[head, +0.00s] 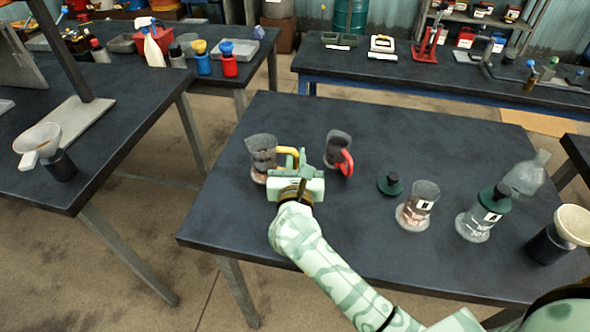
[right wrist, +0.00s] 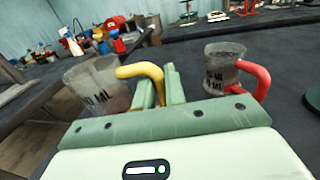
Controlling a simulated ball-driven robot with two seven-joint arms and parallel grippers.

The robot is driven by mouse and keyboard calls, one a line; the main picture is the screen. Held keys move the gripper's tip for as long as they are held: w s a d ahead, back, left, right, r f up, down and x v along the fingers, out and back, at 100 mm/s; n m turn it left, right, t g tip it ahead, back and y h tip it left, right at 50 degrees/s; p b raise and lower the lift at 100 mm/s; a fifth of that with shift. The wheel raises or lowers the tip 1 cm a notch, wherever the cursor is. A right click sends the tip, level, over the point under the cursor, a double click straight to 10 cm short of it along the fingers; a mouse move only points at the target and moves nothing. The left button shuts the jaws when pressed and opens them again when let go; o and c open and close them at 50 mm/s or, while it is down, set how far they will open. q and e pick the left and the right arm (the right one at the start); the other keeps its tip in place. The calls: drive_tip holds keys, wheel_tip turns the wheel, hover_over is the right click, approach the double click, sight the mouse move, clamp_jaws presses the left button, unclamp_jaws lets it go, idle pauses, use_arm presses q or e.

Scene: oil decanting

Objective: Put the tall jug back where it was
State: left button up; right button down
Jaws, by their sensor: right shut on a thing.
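A clear grey jug with a yellow handle (head: 261,154) is at the left part of the middle table; it also shows in the right wrist view (right wrist: 95,82). It looks the taller of the two handled jugs. My right gripper (head: 298,168) is shut on its yellow handle, with the fingers (right wrist: 161,90) closed around the handle's lower end. The jug looks upright, and its base is at or just above the tabletop; I cannot tell which. A jug with a red handle (head: 337,148) stands just right of the gripper, apart from it. My left gripper is not in view.
The table's front left is clear.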

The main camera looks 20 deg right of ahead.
wheel_tip(320, 180, down, 2)
drive_tip(key=shift+f+b, duration=0.25)
drive_tip(key=shift+b, duration=0.25)
drive_tip(key=shift+r, duration=0.25)
drive_tip(key=c, duration=1.9)
unclamp_jaws()
drive_tip(key=shift+f, duration=0.25)
drive_tip(key=o, duration=0.4)
drive_tip(key=shift+o, duration=0.2)
drive_tip(key=shift+r, duration=0.1)
drive_tip(key=shift+r, duration=0.2)
drive_tip(key=p+v, duration=0.1)
drive_tip(key=v, duration=1.1)
